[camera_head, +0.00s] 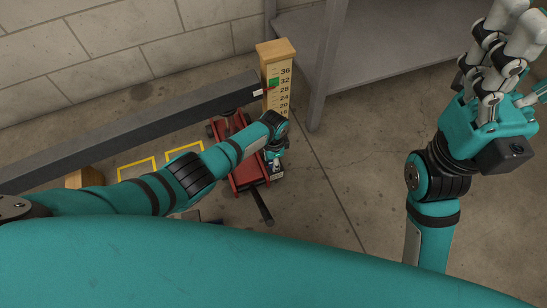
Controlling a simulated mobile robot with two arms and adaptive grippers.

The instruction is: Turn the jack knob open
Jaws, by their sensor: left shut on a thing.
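A red floor jack (240,183) stands on the concrete floor, its far end under a dark grey tube beam (130,133). A black bar (262,206) sticks out from its near end. My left arm reaches over the jack, and my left gripper (273,162) points down at the jack's near right part. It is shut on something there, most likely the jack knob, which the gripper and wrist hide. My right gripper (494,62) is raised at the upper right, away from the jack; its pale fingers overlap, so its opening is unclear.
A wooden height gauge (276,58) with numbers and a green mark stands beside the beam's end. Yellow outlines (137,167) mark the floor left of the jack. A wooden block (84,178) is at the left. A grey table (390,45) stands behind. Floor to the right is clear.

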